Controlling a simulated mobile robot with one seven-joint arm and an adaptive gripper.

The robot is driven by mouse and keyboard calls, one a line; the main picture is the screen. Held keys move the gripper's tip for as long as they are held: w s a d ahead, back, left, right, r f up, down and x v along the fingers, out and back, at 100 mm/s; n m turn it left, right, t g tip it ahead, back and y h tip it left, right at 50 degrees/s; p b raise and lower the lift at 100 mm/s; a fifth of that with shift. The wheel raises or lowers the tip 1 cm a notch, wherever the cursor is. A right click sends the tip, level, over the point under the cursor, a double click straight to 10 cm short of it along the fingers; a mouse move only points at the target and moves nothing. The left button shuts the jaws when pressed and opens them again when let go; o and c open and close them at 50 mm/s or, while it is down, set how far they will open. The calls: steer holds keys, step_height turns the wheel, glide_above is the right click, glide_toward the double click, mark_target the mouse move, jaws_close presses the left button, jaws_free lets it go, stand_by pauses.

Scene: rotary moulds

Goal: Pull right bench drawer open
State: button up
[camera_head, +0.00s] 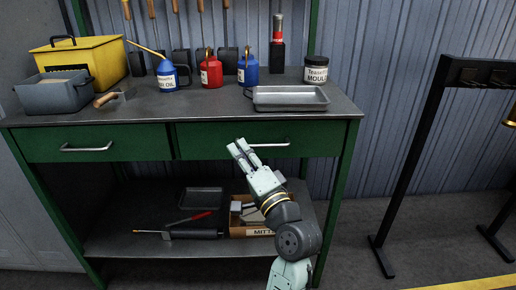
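The green workbench has two drawers side by side under its grey top (210,108). The right drawer (310,138) is flush with the bench front and has a horizontal silver bar handle (272,144). The left drawer (45,146) is also flush, with its own silver handle (86,149). My gripper (240,150) is in front of the right drawer, its fingertips at the left end of that drawer's handle. The fingers look close together with a narrow gap. Whether they touch or surround the handle cannot be told.
A grey tray (290,98) and a mould jar (316,70) stand above the right drawer. Oil cans (211,72) stand along the bench back. The lower shelf (130,246) holds a box (250,230) and tools. A black rack (415,150) stands right.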

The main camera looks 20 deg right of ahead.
mark_target(260, 146)
steer(key=s+d+f+m+h, duration=0.25)
steer(key=s+d+f, duration=0.2)
steer(key=d, duration=0.35)
steer(key=shift+m+g+y, duration=0.25)
steer(key=shift+m+g, duration=0.1)
steer(key=shift+g, duration=0.05)
steer(key=x, duration=1.1)
steer(key=shift+p, duration=0.4)
steer(key=shift+c, duration=0.2)
steer(key=shift+d, duration=0.1)
jaws_close()
steer(key=shift+f, duration=0.1)
